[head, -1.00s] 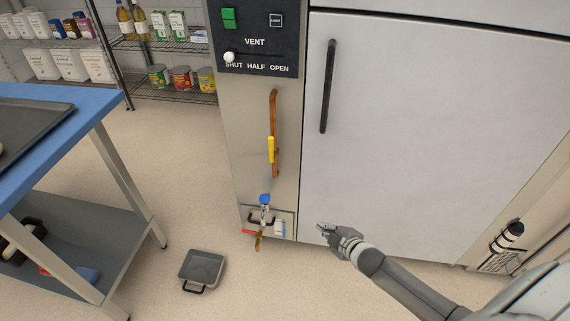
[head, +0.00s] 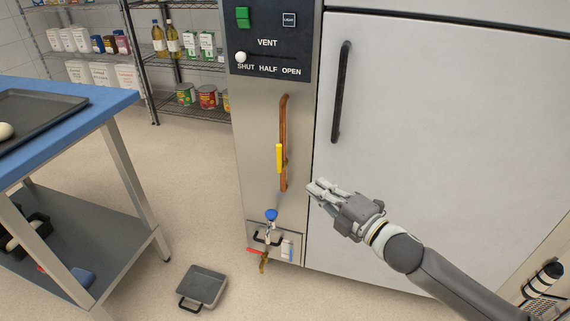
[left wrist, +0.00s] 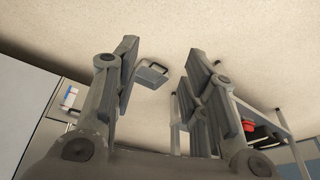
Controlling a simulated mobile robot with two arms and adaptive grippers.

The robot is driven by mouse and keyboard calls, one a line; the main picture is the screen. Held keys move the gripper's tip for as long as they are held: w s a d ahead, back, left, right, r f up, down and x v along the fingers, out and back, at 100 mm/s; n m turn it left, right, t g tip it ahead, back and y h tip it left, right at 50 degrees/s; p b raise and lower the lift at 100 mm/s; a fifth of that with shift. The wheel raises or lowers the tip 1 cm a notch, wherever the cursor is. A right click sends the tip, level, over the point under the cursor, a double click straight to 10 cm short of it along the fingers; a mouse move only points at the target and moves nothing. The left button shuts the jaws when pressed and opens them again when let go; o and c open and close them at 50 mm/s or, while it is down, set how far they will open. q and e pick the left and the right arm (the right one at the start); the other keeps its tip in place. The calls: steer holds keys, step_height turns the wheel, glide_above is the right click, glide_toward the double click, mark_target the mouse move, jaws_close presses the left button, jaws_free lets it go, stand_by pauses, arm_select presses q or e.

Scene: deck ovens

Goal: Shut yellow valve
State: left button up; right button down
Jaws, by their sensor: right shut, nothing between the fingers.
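The yellow valve lever (head: 279,158) is on the copper pipe (head: 283,110) on the oven's steel side panel. The lever lies upright, in line with the pipe. My right gripper (head: 314,189) is shut and empty, to the right of the pipe's lower end and a little below the lever, apart from both in the picture. My left gripper is not in the head view. In the left wrist view my left gripper (left wrist: 160,90) is open, with bare floor and the grey pan between its fingers.
A blue-handled tap (head: 271,215) and a red lever (head: 256,251) sit below the pipe. A blue-topped table (head: 110,105) stands at the left. A black door handle (head: 341,92) is above my right gripper.

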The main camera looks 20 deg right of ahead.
steer(key=shift+w, duration=0.1)
steer(key=b, duration=0.1)
glide_toward(280, 158)
steer(key=w+a+r, duration=0.1)
steer(key=w+a, duration=0.2)
steer(key=w, duration=0.2)
arm_select(q)
steer(key=shift+b+v, duration=0.3)
steer(key=shift+v, duration=0.75)
arm_select(e)
steer(key=shift+w+a+r, duration=0.1)
steer(key=shift+w+a, duration=0.35)
steer(key=shift+w, duration=0.2)
arm_select(q)
steer(key=shift+s+a, duration=0.1)
steer(key=shift+a, duration=0.05)
